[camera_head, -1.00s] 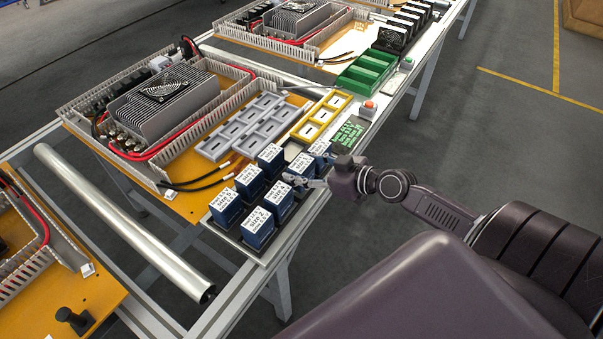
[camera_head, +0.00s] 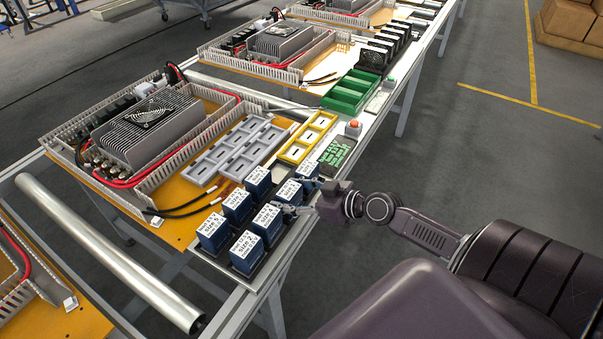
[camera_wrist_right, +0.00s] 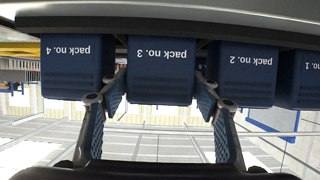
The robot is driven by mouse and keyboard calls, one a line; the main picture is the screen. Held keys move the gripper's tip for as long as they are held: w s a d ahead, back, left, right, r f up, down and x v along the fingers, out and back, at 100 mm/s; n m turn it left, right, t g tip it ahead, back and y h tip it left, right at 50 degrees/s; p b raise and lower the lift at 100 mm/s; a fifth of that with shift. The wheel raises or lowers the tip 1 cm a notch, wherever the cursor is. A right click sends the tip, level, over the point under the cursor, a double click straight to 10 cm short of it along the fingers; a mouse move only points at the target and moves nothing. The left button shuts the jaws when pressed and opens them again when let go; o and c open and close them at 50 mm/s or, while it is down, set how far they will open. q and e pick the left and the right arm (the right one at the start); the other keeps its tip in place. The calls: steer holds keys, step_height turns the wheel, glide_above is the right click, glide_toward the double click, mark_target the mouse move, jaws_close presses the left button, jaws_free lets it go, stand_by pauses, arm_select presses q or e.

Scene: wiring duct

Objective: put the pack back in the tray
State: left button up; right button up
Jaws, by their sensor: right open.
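Several blue packs with white labelled tops stand upright in two rows in a dark tray (camera_head: 262,266) at the near end of the bench. My right gripper (camera_head: 290,209) is at the right side of the near row, low beside the packs. In the right wrist view, which is upside down, the pack marked no. 3 (camera_wrist_right: 161,72) stands between the two spread fingers (camera_wrist_right: 160,105), with gaps on both sides. Packs no. 4 (camera_wrist_right: 72,68) and no. 2 (camera_wrist_right: 242,72) flank it. My left gripper is not in view.
A yellow frame (camera_head: 291,152) and a grey slotted holder (camera_head: 211,166) lie beyond the packs. A metal tube (camera_head: 105,250) lies at left.

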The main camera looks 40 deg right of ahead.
steer(key=shift+s+d+r, duration=0.1)
steer(key=shift+s+d, duration=0.05)
steer(key=shift+s, duration=0.05)
steer(key=b+v, duration=0.4)
steer(key=v, duration=0.7)
steer(key=shift+s+r, duration=0.15)
steer(key=shift+r, duration=0.05)
steer(key=shift+d, duration=0.1)
